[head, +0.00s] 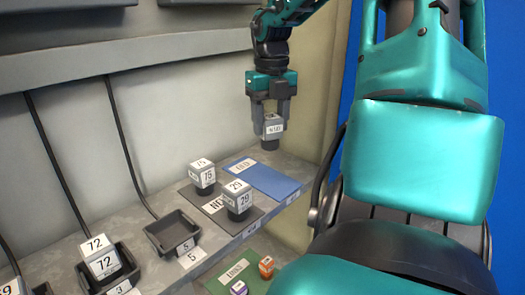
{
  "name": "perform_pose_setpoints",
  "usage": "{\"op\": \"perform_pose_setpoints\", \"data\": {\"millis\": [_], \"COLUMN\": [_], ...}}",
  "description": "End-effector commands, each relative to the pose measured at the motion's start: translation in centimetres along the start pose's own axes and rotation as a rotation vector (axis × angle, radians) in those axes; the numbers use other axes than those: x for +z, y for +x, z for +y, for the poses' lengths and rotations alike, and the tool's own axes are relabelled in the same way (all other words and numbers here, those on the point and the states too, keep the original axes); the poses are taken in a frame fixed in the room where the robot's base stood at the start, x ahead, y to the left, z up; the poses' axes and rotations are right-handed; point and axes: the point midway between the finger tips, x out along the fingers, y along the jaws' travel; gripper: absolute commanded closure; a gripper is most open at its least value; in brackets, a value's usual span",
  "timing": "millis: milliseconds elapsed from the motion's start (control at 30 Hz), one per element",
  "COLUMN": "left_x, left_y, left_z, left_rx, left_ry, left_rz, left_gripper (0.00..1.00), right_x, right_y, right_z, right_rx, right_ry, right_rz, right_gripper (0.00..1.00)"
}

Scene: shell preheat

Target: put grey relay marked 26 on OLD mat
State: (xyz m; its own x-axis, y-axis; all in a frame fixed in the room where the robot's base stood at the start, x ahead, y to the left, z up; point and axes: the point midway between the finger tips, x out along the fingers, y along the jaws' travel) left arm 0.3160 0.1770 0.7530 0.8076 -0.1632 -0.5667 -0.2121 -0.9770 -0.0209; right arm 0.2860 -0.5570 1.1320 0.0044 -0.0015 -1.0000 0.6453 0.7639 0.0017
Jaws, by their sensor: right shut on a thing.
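My right gripper (271,110) hangs down at the upper middle and is shut on a grey relay (271,131) with a dark base. The relay's front label is too small to read surely. It is held upright in the air, above and beyond the blue mat (270,181). The blue mat lies on the grey shelf and looks empty; its white label is hard to read, so I cannot tell surely that it says OLD. My left gripper is not in view.
A dark mat (216,208), apparently marked NEW, holds relays 75 (203,175) and 29 (237,197). Socket 5 (172,232) is empty; relay 72 (101,259) stands in socket 3. A green mat (222,270) below carries small orange and purple pieces.

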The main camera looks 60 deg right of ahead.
Motion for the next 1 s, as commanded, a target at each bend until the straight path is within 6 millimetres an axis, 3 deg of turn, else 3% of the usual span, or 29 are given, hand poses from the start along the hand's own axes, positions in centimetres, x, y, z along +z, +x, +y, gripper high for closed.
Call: {"op": "perform_pose_setpoints", "data": {"millis": [200,533,1000], "left_x": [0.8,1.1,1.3], "left_y": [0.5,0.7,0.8], "left_z": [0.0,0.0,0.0], "left_rx": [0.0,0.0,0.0], "left_ry": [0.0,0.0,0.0], "left_rz": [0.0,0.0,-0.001], "left_gripper": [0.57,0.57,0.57], "right_x": [-0.1,-0.2,-0.1], "right_y": [4.3,8.2,9.3], "right_z": [-0.1,0.0,0.0], "right_rx": [-0.004,-0.001,0.0], "right_ry": [0.002,0.0,-0.002], "right_rz": [0.006,0.006,0.003], "right_gripper": [0.82,0.82,0.82]}}
